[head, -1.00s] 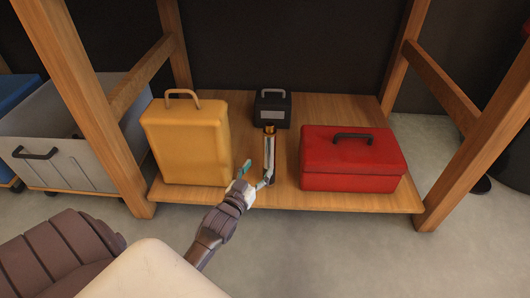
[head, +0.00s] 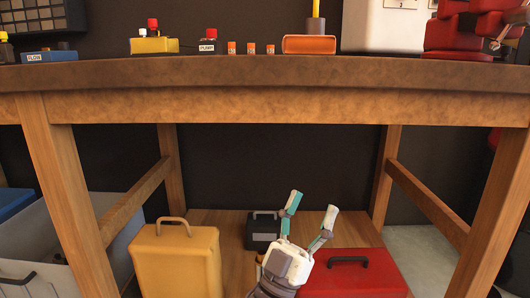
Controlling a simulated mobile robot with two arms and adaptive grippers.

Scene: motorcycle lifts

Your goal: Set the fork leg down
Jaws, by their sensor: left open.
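My left gripper (head: 312,205) is open and empty, raised in front of the low wooden shelf (head: 232,235) with its teal-tipped fingers pointing up. The fork leg is almost wholly hidden behind the gripper and wrist. Only a small gold bit of it (head: 260,258) seems to show just left of the wrist, below the black case (head: 263,231). I cannot tell its full pose now. My right gripper is not in view.
A yellow case (head: 178,262) stands left on the shelf and a red toolbox (head: 350,275) right. Wooden legs (head: 72,200) flank the shelf. A grey bin (head: 35,245) is at left.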

